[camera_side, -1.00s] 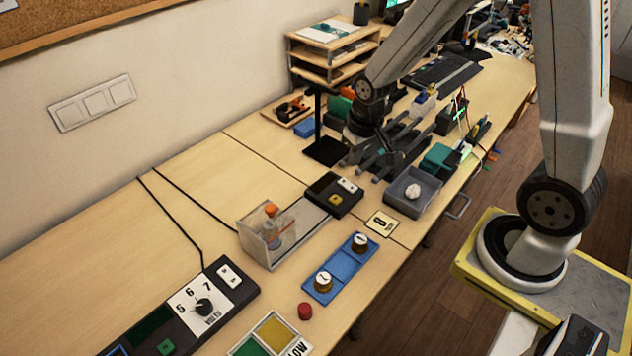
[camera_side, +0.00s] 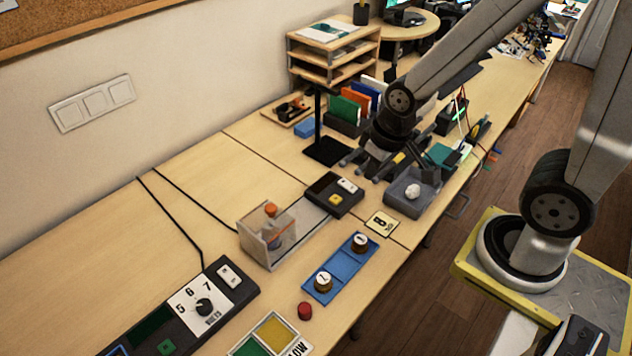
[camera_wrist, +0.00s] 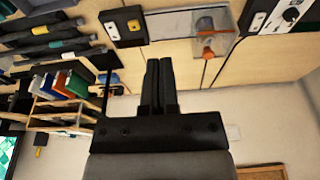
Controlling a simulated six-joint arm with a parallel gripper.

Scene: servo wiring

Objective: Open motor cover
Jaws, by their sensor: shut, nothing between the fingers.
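I cannot tell for certain whether this is the motor cover. My gripper (camera_wrist: 159,65) is shut and empty, its two dark fingers together in the wrist view. In the side view my gripper (camera_side: 392,140) is at the back, above the dark tool rack, well apart from the box. Its fingertips are hard to make out there.
A black box with a yellow button (camera_side: 335,194) is right of the clear box. A grey tray (camera_side: 412,193) holds a white lump. A blue strip (camera_side: 341,268) with two knobs, a red button (camera_side: 305,311) and a dial panel (camera_side: 190,305) are in front.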

